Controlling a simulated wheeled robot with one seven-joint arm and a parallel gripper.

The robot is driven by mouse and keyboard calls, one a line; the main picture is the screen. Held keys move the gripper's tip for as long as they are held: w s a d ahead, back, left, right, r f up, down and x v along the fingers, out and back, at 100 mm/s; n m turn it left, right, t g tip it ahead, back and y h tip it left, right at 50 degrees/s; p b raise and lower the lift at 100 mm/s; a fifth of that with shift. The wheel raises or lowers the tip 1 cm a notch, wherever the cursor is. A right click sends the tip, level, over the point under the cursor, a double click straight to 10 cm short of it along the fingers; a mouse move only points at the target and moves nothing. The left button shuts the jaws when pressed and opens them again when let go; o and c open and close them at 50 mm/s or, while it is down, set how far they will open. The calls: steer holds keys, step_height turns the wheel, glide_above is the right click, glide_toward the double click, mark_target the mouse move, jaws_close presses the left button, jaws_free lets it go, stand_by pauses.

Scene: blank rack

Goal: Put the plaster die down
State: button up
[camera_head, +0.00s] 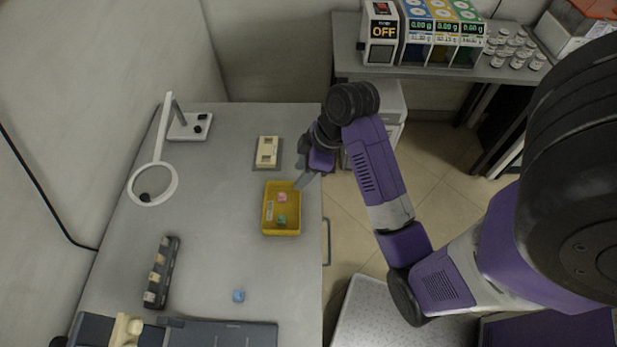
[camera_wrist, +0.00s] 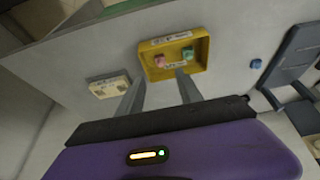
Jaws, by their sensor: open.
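My gripper (camera_head: 302,178) is open and empty above the right rear corner of the yellow tray (camera_head: 267,228). In the wrist view, the two fingers of the gripper (camera_wrist: 160,77) point toward the tray's near edge, with nothing between them. A small pink piece (camera_head: 282,197) and a small teal-green piece (camera_head: 282,219) lie apart inside the tray; they also show in the wrist view, pink (camera_wrist: 159,60) and green (camera_wrist: 187,52). A small blue piece (camera_head: 238,296) sits on the bare table. I cannot tell which piece is the plaster die.
A dark rack (camera_head: 172,262) with several cream blocks stands at left. A cream block on a grey pad (camera_head: 267,151) lies behind the tray. A magnifier lamp (camera_head: 152,184) stands at back left. Dark equipment (camera_head: 220,334) lines the front. Table between rack and tray is clear.

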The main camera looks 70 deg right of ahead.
steer(key=s+a+f+m+t+h, duration=0.2)
steer(key=s+a+f+t+h, duration=0.15)
steer(key=s+a, duration=0.2)
steer(key=s+a+r+m+t+y, duration=0.1)
steer(key=s+a+r+t, duration=0.2)
steer(key=a+r, duration=0.4)
steer(key=s+a+r+m+t+y, duration=0.1)
steer(key=s+a+r+t, duration=0.3)
steer(key=a+r, duration=0.4)
steer(key=shift+s+a+r, duration=0.3)
steer(key=shift+s+a, duration=0.25)
step_height(320, 180, down, 5)
steer(key=b, duration=0.5)
steer(key=shift+f, duration=0.2)
